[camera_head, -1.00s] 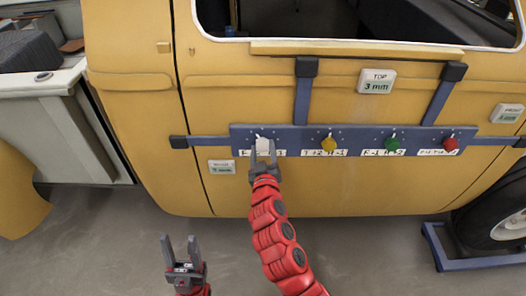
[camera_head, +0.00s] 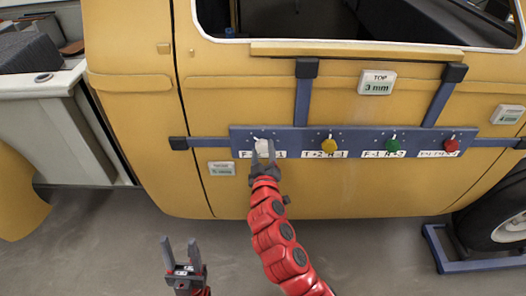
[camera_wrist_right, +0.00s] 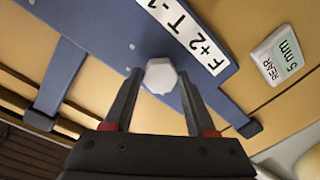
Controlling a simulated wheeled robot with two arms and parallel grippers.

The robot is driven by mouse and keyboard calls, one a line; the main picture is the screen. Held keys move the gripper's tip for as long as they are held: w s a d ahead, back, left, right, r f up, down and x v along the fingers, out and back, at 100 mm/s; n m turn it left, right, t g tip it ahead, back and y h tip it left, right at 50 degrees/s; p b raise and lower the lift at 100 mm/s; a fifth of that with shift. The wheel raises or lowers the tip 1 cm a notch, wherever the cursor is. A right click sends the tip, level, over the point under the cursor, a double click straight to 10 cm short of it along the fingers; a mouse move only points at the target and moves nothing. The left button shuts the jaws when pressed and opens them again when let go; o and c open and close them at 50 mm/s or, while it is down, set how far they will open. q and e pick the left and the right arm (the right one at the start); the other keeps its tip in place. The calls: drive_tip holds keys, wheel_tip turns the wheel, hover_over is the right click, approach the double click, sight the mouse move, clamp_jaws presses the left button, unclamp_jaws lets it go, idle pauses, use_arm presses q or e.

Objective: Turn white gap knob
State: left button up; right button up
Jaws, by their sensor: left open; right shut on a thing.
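The white knob (camera_head: 262,146) is at the left end of a blue bar fixed across the yellow car door. My right gripper (camera_head: 264,152) is shut on it, with a finger on each side. In the right wrist view the white knob (camera_wrist_right: 160,76) looks faceted and sits between the fingertips of my right gripper (camera_wrist_right: 160,82). A label beside it reads F+2 T-1 (camera_wrist_right: 188,30). That view is tilted against the bar. My left gripper (camera_head: 180,252) is open and empty, low at the left, away from the door.
A yellow knob (camera_head: 328,146), a green knob (camera_head: 393,145) and a red knob (camera_head: 451,145) follow along the blue bar (camera_head: 360,134). Small readouts hang on the door: TOP 3 mm (camera_head: 376,82) and REAR 5 mm (camera_wrist_right: 278,56). A wheel (camera_head: 497,212) stands at right.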

drive_tip(key=o, duration=1.4)
drive_tip(key=shift+c, duration=0.2)
drive_tip(key=s, duration=1.7)
drive_tip(key=shift+s+d+r, duration=0.2)
drive_tip(key=shift+d+r, duration=0.1)
drive_tip(key=shift+d, duration=0.05)
